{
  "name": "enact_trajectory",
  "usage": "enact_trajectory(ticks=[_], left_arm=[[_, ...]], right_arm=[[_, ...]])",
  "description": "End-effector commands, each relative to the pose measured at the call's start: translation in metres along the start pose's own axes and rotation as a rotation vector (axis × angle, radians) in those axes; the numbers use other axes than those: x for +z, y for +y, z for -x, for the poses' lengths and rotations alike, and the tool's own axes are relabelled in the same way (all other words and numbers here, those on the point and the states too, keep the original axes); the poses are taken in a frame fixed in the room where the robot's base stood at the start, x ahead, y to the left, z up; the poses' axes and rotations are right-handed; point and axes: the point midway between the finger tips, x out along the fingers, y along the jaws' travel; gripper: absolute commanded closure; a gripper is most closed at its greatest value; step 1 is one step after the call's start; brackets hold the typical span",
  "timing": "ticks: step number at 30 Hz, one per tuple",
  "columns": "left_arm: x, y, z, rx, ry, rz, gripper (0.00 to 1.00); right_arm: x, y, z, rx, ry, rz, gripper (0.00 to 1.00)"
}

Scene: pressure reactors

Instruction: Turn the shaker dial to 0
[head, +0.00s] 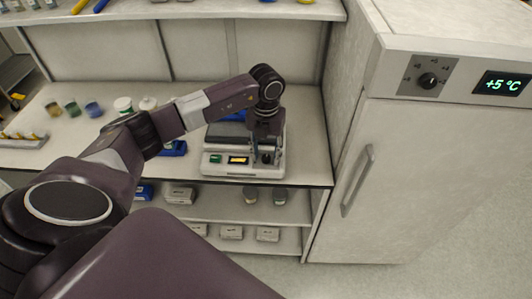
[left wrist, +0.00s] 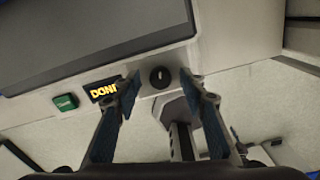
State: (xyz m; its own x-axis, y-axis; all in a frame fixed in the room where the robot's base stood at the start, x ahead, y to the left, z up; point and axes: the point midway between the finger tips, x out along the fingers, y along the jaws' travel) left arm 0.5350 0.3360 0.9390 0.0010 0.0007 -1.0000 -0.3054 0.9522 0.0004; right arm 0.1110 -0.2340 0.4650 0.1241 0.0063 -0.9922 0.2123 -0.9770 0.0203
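The shaker (head: 243,172) is a pale box with a dark platform, on the bench in the head view. Its black round dial (left wrist: 160,77) shows in the left wrist view with a small light mark on its face. Beside it are a lit display (left wrist: 104,91) with yellow letters that read like "DONE", partly covered by a finger, and a green button (left wrist: 65,102). My left gripper (left wrist: 159,80) is open, its two blue-padded fingers apart on either side of the dial; I cannot tell whether they touch it. In the head view the left gripper (head: 266,152) points down at the shaker's front right. My right gripper is not in view.
A cabinet (head: 420,170) with its own knob (head: 428,80) and a "+5 °C" display stands to the right. Small coloured containers (head: 72,108) stand on the bench at left. Shelves below the bench hold boxes and jars.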

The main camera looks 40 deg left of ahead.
Motion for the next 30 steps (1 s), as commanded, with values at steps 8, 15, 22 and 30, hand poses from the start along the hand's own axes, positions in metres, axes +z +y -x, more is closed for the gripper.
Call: enact_trajectory(ticks=[8,15,22,30], left_arm=[[0.000,0.000,0.000,0.000,0.000,0.000,0.88],[0.000,0.000,0.001,-0.001,0.000,0.002,1.00],[0.000,0.000,0.000,-0.001,0.000,0.049,1.00],[0.000,0.000,0.000,0.000,0.001,0.226,1.00]], right_arm=[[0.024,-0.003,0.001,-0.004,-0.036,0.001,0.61],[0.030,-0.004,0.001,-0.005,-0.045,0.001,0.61],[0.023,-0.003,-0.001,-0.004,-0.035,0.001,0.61],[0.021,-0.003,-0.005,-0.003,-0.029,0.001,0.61]])
